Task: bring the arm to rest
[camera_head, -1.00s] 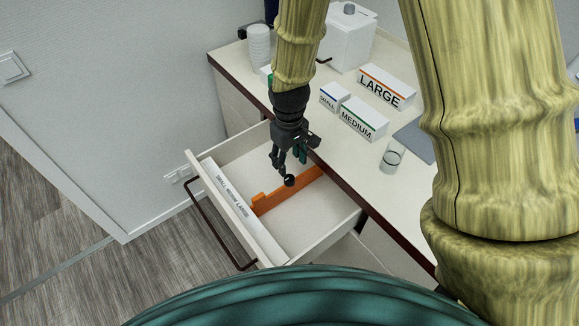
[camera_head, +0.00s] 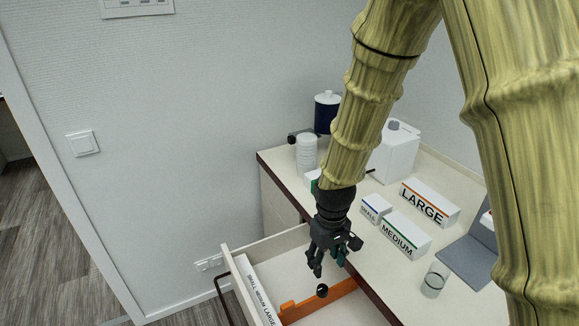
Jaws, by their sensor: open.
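My gripper (camera_head: 329,268) is dark grey and points down over the open drawer (camera_head: 243,292), near the counter's front edge. Its fingers are apart. A small round black thing (camera_head: 322,290) shows just below the fingertips, by an orange divider (camera_head: 345,288) inside the drawer. I cannot tell whether the fingers touch it. My arm comes down from the top of the view and hides part of the counter behind it.
On the counter (camera_head: 392,279) stand LARGE (camera_head: 430,203), MEDIUM (camera_head: 405,236) and SMALL (camera_head: 376,208) boxes, a clear glass (camera_head: 435,279), a grey panel (camera_head: 470,258), white stacked discs (camera_head: 306,153), a dark blue canister (camera_head: 327,112) and a white container (camera_head: 396,152). A wall is behind.

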